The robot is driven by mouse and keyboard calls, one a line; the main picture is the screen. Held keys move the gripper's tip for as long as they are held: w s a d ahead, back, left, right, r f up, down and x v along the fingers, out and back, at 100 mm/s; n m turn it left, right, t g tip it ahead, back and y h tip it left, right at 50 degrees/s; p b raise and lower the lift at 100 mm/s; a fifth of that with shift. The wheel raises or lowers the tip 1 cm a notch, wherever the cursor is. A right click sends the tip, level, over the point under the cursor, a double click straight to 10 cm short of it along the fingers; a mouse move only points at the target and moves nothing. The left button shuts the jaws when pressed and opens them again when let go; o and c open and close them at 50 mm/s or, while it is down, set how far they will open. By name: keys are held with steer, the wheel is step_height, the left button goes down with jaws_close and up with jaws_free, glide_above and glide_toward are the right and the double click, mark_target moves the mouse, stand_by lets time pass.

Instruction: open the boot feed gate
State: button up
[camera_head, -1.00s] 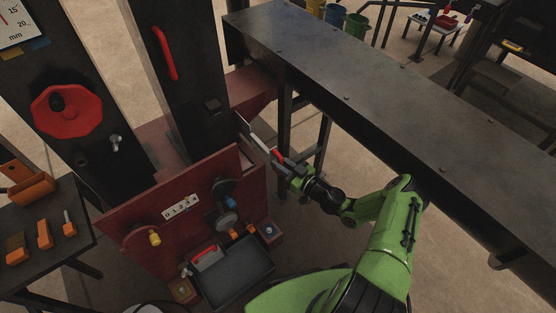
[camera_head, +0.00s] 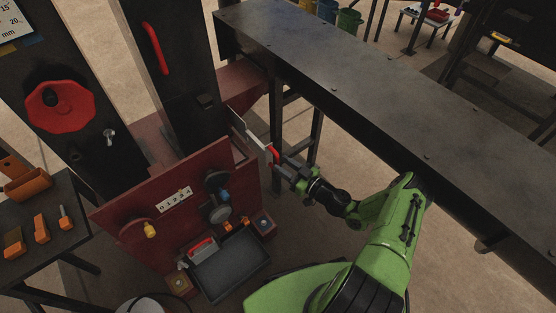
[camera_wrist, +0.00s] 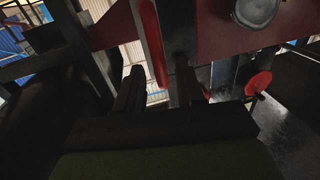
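A pale grey gate plate (camera_head: 252,143) stands at the right end of the red machine boot in the head view, with a red bar handle (camera_head: 275,154) on its outer side. I take this to be the feed gate. My gripper (camera_head: 281,164) is at the handle. In the wrist view, the red handle (camera_wrist: 151,42) runs down between the two dark fingers of my gripper (camera_wrist: 156,85). Light shows between the left finger and the bar, so the fingers look open around it. Contact on the right finger cannot be told. The fingertips are dark.
A long dark beam (camera_head: 370,90) runs just beyond my arm. The red front panel (camera_head: 160,205) carries a number plate, knobs and a black tray (camera_head: 230,265). A red handwheel (camera_head: 60,107) is at the left. A side table (camera_head: 40,215) holds orange tools.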

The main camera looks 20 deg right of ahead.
steer(key=p+v, duration=0.2)
steer(key=v, duration=1)
steer(key=shift+s, duration=0.2)
steer(key=shift+d, duration=0.1)
